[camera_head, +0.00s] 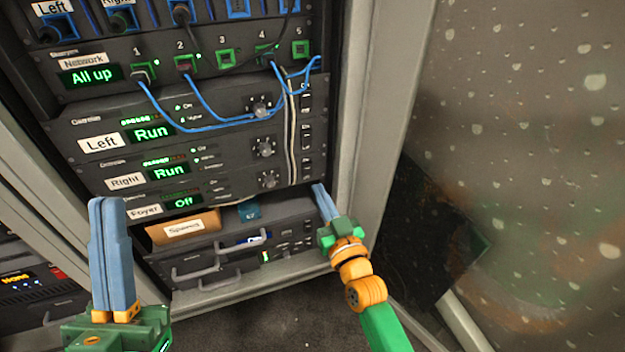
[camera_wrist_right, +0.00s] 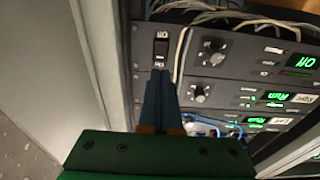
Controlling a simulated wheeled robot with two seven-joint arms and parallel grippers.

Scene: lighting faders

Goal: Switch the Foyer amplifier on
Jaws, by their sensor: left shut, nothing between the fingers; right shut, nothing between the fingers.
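The Foyer amplifier (camera_head: 225,188) is the lowest of three similar units in the rack. Its green display (camera_head: 183,201) reads "Off", and this display also shows in the right wrist view (camera_wrist_right: 302,61). Its dark rocker switch (camera_wrist_right: 161,48) is at the panel end, in front of my right fingertips. My right gripper (camera_head: 318,187) is shut and empty at the rack's right side, its tips (camera_wrist_right: 160,72) close to the switch's edge; I cannot tell whether they touch. My left gripper (camera_head: 108,203) is shut and empty, upright in front of the rack's left side.
The Left (camera_head: 100,143) and Right (camera_head: 125,181) amplifiers above both read "Run". Blue cables (camera_head: 205,115) and pale cables (camera_head: 291,140) hang near the switch column. A cardboard box (camera_head: 183,229) sits below the Foyer unit. The rack's right post (camera_head: 365,130) stands close beside my right gripper.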

